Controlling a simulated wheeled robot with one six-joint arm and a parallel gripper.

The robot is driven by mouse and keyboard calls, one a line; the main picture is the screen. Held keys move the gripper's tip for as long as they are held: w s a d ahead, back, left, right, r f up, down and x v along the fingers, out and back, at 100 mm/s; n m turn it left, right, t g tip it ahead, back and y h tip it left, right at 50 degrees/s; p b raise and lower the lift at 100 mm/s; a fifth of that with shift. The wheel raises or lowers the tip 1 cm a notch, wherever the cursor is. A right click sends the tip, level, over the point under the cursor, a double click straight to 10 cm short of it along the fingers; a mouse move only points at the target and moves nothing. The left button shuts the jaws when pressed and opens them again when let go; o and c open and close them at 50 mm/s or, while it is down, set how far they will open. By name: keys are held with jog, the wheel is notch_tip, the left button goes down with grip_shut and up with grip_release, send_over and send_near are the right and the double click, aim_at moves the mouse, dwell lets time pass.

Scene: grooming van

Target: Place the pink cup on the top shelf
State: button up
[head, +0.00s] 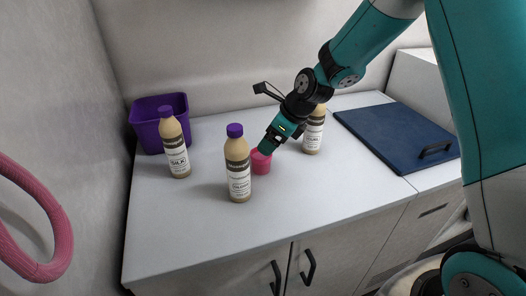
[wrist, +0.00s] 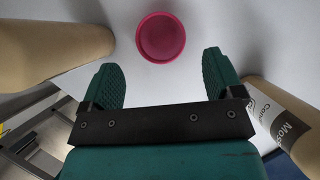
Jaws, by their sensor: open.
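The pink cup (head: 260,163) stands on the white counter, partly hidden behind a bottle and my gripper in the head view. In the wrist view the pink cup (wrist: 161,38) shows its open round mouth, a little beyond the fingertips and near the middle. My gripper (head: 268,146) is low over the counter, just beside the cup in the head view. In the wrist view my gripper (wrist: 162,75) has its two green fingers spread apart with nothing between them. No shelf can be made out in these views.
A bottle with a purple cap (head: 239,170) stands close in front of the cup, and another bottle (head: 313,130) stands behind my gripper. A third bottle (head: 174,148) and a purple bin (head: 147,139) are at left. A blue panel (head: 390,135) lies at right. The front right counter is clear.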

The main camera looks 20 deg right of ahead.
jog(key=s+a+r+n+g, duration=0.1)
jog(key=s+a+r+n, duration=0.3)
jog(key=s+r+n, duration=0.55)
jog(key=s+a+r+n+g, duration=0.1)
jog(key=s+r+n, duration=0.1)
jog(key=s+n, duration=0.8)
jog(key=s+a+r+n+g, duration=0.1)
jog(key=s+n+g, duration=0.1)
jog(key=s+n, duration=0.8)
jog(key=n, duration=0.2)
jog(key=shift+s+a+r+n, duration=0.25)
jog(key=shift+r+n, duration=0.1)
jog(key=shift+r, duration=0.05)
jog(key=shift+o, duration=0.3)
jog(key=shift+s+f+n, duration=0.1)
jog(key=shift+s+n, duration=0.2)
jog(key=m+t+y+b, duration=0.6)
jog(key=m+t+b, duration=0.2)
jog(key=m, duration=2.4)
send_near(261, 157)
jog(key=s+d+r, duration=0.4)
jog(key=s, duration=0.3)
jog(key=shift+t, duration=0.4)
jog(key=p+x, duration=0.2)
jog(key=x, duration=1.5)
jog(key=shift+w+d, duration=0.1)
jog(key=c, duration=1)
